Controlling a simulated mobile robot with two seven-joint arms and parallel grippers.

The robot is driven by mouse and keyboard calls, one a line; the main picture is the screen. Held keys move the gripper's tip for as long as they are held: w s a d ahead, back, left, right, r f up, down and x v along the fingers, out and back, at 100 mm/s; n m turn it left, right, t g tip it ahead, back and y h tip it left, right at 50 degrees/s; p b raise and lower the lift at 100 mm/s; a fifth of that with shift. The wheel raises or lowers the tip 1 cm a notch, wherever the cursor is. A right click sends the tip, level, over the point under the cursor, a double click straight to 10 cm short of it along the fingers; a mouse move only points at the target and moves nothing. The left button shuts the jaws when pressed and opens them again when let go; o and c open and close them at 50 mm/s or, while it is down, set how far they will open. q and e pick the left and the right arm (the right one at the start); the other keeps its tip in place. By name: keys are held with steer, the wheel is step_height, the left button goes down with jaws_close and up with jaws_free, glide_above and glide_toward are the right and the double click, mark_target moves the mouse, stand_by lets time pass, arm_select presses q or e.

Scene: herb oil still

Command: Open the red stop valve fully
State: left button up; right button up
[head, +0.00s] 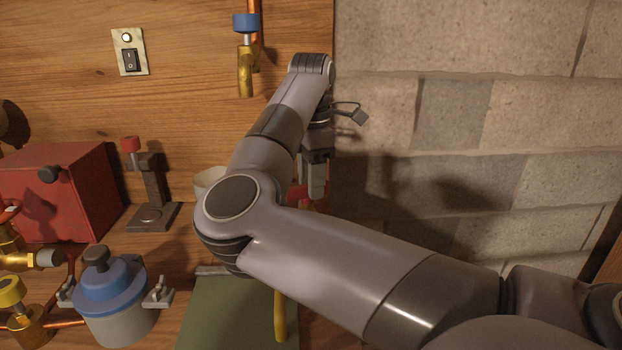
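My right arm reaches across the middle of the head view, and its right gripper (317,188) points down beside the wooden back panel. A red part (296,193) shows right at its fingers, mostly hidden behind the gripper and my arm. I cannot tell whether the fingers hold it or only stand in front of it. The finger gap is not clear. A brass valve with a red handwheel (9,213) is cut off at the left edge, well away from the gripper. I cannot tell for sure which red part is the stop valve. My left gripper is out of view.
A red box (55,190), a stand with a red knob (150,190) and a blue-lidded pot (112,300) stand at left. A white cup (208,179) and a green mat (215,320) are near my arm. A blue-topped brass tap (246,70) hangs above. A block wall is at right.

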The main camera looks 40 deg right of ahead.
steer(key=shift+c, duration=0.3)
jaws_close()
steer(key=shift+n, duration=0.4)
steer(key=n, duration=0.3)
steer(key=shift+w, duration=0.15)
steer(key=n, duration=0.3)
steer(key=shift+w, duration=0.1)
steer(key=n, duration=0.4)
steer(key=shift+w, duration=0.1)
steer(key=shift+w+a+n, duration=0.1)
steer(key=shift+a+n, duration=0.05)
steer(key=shift+n, duration=1.75)
